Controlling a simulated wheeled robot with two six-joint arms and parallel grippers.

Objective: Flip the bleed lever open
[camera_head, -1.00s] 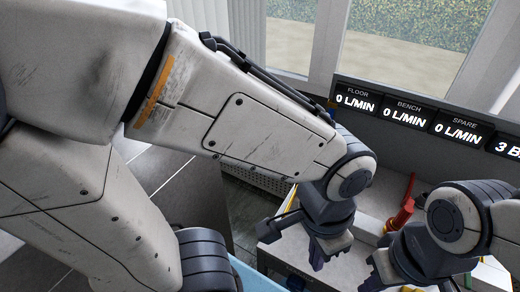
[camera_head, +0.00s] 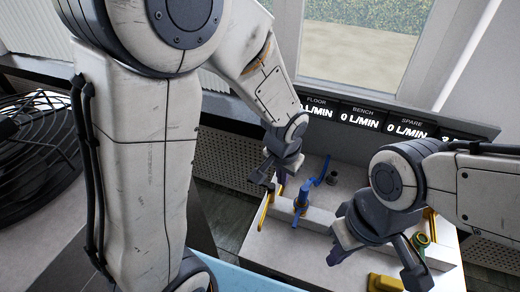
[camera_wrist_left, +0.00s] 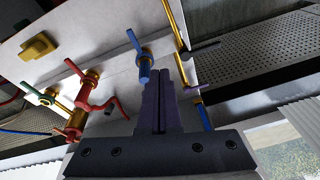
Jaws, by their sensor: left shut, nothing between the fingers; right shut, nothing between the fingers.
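My left gripper (camera_head: 281,178) is shut and empty, over the far left part of a white bench unit (camera_head: 290,252). In the left wrist view its purple fingers (camera_wrist_left: 161,75) are together, pointing at the panel. A blue lever (camera_wrist_left: 136,42) on a blue valve is just left of the fingertips there; a blue lever also shows in the head view (camera_head: 302,194). A red lever (camera_wrist_left: 76,68) on red valve piping is further left. I cannot tell which lever is the bleed lever. My right gripper (camera_head: 378,262) is shut over the unit's right part and hides some of it.
A green valve (camera_head: 421,240) and a yellow knob (camera_head: 385,283) sit at the right. Flow displays (camera_head: 360,117) line the back. A black fan (camera_head: 40,150) is at left.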

